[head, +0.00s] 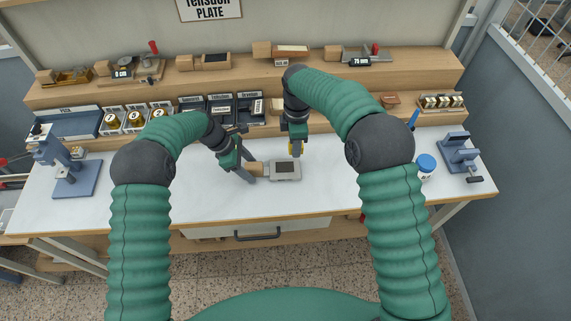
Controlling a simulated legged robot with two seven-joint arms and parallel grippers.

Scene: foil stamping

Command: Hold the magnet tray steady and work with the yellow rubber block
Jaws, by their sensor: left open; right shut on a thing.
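The magnet tray (286,178) is a small grey plate with a dark inset and a tan block-like end (257,169) on its left, lying flat on the white bench top. My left gripper (249,168) is open at the tray's tan end, its fingers to either side of it; I cannot tell if they touch it. My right gripper (297,150) points down just behind and above the tray's right part. It is shut on the yellow rubber block (297,147), which is mostly hidden between the fingers. I cannot tell whether the block touches the tray.
A blue-grey press (76,175) stands at the left and another (460,155) at the right. A blue-lidded jar (426,167) is right of my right arm. Bins and gold-coloured jars line the back (134,117), below wooden shelves (240,90). The bench front is clear.

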